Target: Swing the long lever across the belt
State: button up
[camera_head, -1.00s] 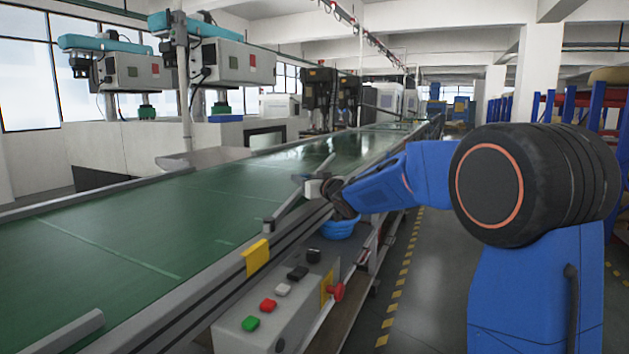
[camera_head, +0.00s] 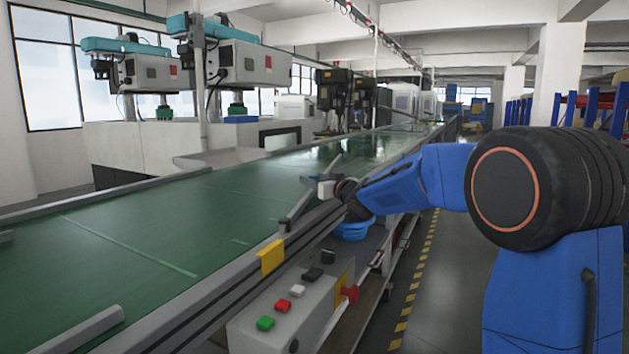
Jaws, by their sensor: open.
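A long grey lever (camera_head: 297,208) lies at a slant over the near edge of the green belt (camera_head: 150,230), in the middle of the view. My gripper (camera_head: 323,188) is at the lever's middle, reaching in from the right over the belt's side rail. The gripper is open. The jaws are small in the view, and I cannot tell whether they touch the lever or stand around it. The gripper hides part of the lever.
A control box (camera_head: 300,305) with coloured buttons and a red knob (camera_head: 349,293) stands below the rail. A blue basket (camera_head: 352,231) is under my gripper. A yellow tag (camera_head: 271,258) is on the rail. Another grey bar (camera_head: 85,328) is at lower left. The belt surface is largely bare.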

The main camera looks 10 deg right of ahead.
jog(key=v, duration=1.7)
